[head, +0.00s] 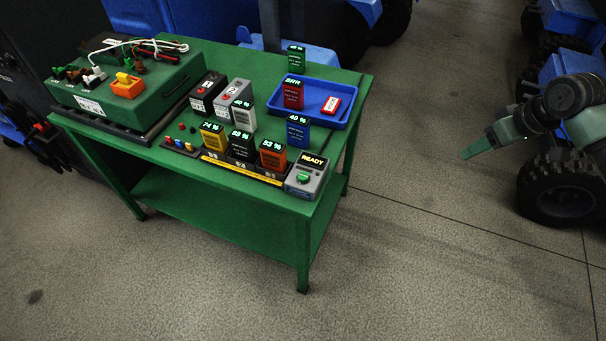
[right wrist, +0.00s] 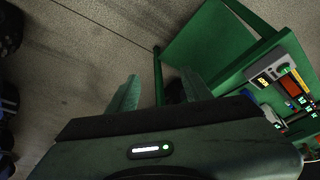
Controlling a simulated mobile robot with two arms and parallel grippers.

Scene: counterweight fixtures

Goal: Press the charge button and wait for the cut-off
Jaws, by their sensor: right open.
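The grey charger box (head: 306,176) stands at the near right corner of the green table, its screen reading READY. Its green charge button (head: 303,178) is on the top face below the screen. Left of the box, the charging bays hold a yellow pack (head: 213,135) at 74 %, a dark pack (head: 241,144) at about 88 % and an orange pack (head: 272,154) at about 83 %. My right gripper (head: 477,148) is open and empty, over the floor well right of the table. The right wrist view shows its two fingers apart (right wrist: 160,90). My left gripper is not in view.
A blue pack (head: 298,131) stands behind the bays. A large green case (head: 150,98) fills the table's left. Floor between gripper and table is clear.

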